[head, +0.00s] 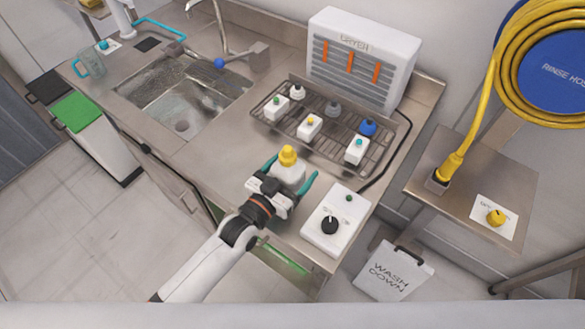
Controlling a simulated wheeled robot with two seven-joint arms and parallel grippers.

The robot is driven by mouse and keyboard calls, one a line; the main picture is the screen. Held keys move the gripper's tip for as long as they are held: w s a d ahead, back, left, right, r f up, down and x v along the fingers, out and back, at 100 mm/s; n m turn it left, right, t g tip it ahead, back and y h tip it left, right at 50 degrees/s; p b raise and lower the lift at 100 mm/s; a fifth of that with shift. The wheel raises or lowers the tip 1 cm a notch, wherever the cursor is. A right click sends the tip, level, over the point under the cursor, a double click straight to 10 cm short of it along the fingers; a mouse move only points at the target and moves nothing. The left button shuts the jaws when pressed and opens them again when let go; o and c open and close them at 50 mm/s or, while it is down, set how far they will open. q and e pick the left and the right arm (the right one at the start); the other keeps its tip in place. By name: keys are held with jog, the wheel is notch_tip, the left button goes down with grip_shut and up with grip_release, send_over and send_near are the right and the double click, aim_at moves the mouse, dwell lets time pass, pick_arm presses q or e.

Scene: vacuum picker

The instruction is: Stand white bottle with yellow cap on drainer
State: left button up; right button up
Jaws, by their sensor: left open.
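A white bottle with a yellow cap (287,168) stands upright on the steel counter, in front of the drainer. My left gripper (289,174) is open, with one teal finger on each side of this bottle. The gripper body hides the bottle's lower part, and I cannot tell whether the fingers touch it. The drainer (334,139) is a dark wire rack behind the bottle. My right gripper is out of view.
A white dryer (364,52) stands behind the drainer. A white control box with a black knob (333,221) sits right of my gripper, near the counter edge. A sink (180,100) lies to the left. A side table (470,196) stands right.

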pick_arm(q)
jog(key=b+v, duration=0.2)
jog(key=v, duration=0.9)
jog(key=shift+f, duration=0.15)
jog(key=shift+s+a, duration=0.25)
jog(key=shift+s, duration=0.15)
